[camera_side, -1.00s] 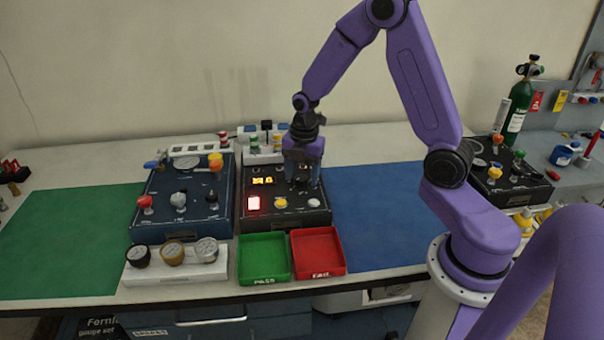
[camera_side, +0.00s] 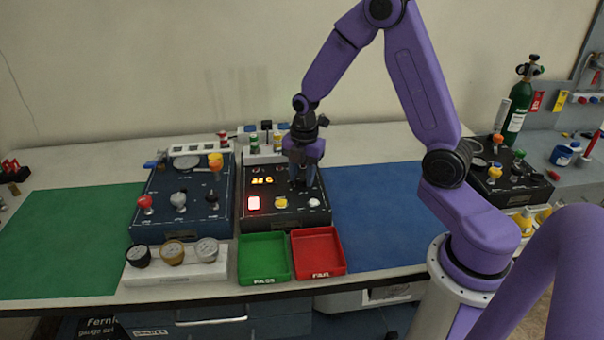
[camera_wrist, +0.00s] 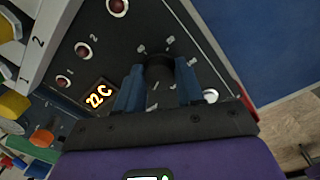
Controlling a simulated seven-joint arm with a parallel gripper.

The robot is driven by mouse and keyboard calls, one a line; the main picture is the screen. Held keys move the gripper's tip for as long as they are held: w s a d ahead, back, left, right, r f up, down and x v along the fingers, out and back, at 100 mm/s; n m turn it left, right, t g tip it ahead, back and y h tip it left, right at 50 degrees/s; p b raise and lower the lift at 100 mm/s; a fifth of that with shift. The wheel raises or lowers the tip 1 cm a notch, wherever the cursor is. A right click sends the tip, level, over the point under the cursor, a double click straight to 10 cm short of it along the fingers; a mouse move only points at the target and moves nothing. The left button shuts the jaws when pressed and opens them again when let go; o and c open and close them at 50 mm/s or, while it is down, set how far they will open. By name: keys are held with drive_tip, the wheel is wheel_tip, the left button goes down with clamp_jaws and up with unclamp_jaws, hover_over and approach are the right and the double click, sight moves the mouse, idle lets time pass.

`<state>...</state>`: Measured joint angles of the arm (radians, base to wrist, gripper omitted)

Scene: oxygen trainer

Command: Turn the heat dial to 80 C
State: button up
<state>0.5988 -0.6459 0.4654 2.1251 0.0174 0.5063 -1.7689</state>
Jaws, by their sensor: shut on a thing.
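The heat dial (camera_wrist: 160,70) is a black round knob with pale marks around it on a black panel. My gripper (camera_wrist: 159,88) has its two blue fingers shut on the dial, one on each side. In the side view my gripper (camera_side: 301,183) points down onto the right part of the black box (camera_side: 288,219), and it hides the dial there. An orange lit display (camera_wrist: 99,95) reads 22 C in the wrist view. The display also shows in the side view (camera_side: 262,180), where its digits are blurred. The dial's pointer setting cannot be told.
A blue panel (camera_side: 184,218) stands left. Green (camera_side: 264,276) and red (camera_side: 318,270) trays lie in front. The blue mat (camera_side: 375,235) at right is clear.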

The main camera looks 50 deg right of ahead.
drive_tip(key=m, duration=0.8)
drive_tip(key=shift+m, duration=0.3)
drive_tip(key=m, duration=0.4)
drive_tip(key=shift+s+a+m+h, duration=0.1)
drive_tip(key=shift+m+h, duration=0.2)
drive_tip(key=m, duration=0.4)
drive_tip(key=shift+m, duration=0.3)
drive_tip(key=m, duration=0.3)
drive_tip(key=shift+m+g, duration=0.3)
drive_tip(key=m, duration=0.4)
drive_tip(key=shift+a, duration=0.1)
drive_tip(key=m, duration=0.5)
drive_tip(key=shift+w+m+g, duration=0.2)
drive_tip(key=shift+m+g, duration=0.1)
drive_tip(key=shift+m, duration=1.7)
